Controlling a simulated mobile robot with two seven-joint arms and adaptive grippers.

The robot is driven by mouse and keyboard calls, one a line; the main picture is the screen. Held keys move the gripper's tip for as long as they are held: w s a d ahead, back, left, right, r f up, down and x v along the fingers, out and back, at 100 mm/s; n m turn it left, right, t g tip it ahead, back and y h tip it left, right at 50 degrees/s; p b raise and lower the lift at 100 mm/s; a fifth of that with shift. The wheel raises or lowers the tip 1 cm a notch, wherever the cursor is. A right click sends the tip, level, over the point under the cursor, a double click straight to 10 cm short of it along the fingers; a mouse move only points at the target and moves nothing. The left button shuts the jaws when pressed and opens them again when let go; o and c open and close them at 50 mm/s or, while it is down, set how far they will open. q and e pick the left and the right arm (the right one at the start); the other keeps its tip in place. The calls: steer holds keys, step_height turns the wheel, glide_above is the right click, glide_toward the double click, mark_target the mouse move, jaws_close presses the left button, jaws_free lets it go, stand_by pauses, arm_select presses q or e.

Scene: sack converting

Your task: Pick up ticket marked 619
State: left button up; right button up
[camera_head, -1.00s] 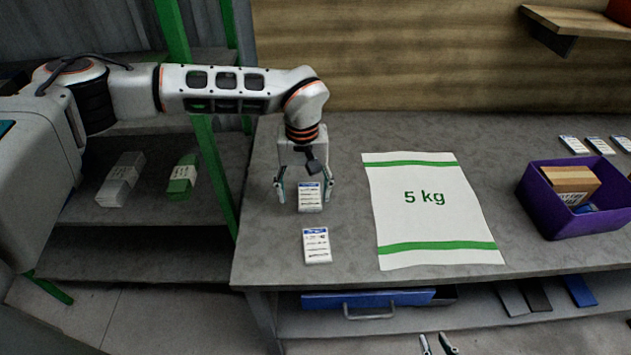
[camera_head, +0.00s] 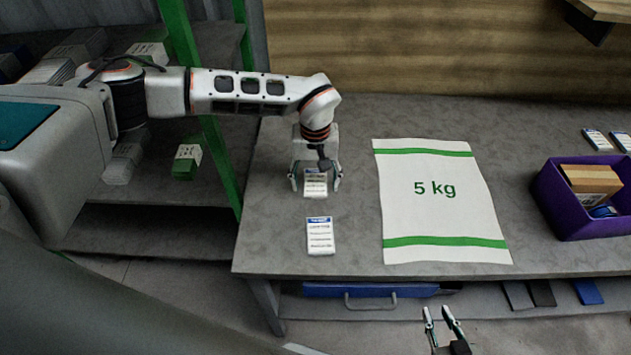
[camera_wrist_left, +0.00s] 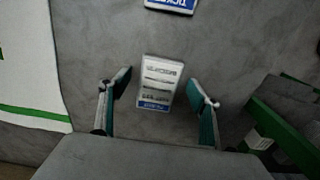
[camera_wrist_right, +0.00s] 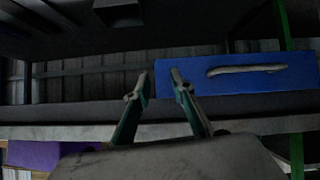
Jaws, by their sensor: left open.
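Two white tickets with blue headers lie on the grey table. The farther ticket (camera_head: 315,184) is below and between the fingers of my left gripper (camera_head: 316,184). It also shows in the left wrist view (camera_wrist_left: 157,84), between the open fingertips (camera_wrist_left: 165,88) with space on both sides. The nearer ticket (camera_head: 320,237) lies apart, toward the table's front edge, and is partly cut off in the left wrist view (camera_wrist_left: 172,4). The numbers on both are too small to read. My right gripper (camera_head: 440,312) is empty, with its fingers apart, in front of the table and below its top.
A white sack marked 5 kg (camera_head: 433,218) lies flat right of the tickets. A purple bin (camera_head: 578,215) with boxes stands at the right, with more tickets (camera_head: 597,140) behind it. A green-posted shelf (camera_head: 222,165) is at the left. A blue drawer (camera_head: 350,290) is under the table.

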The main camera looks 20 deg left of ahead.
arm_select(q)
steer(key=shift+f, duration=0.2)
steer(key=c, duration=1.2)
steer(key=shift+r, duration=0.2)
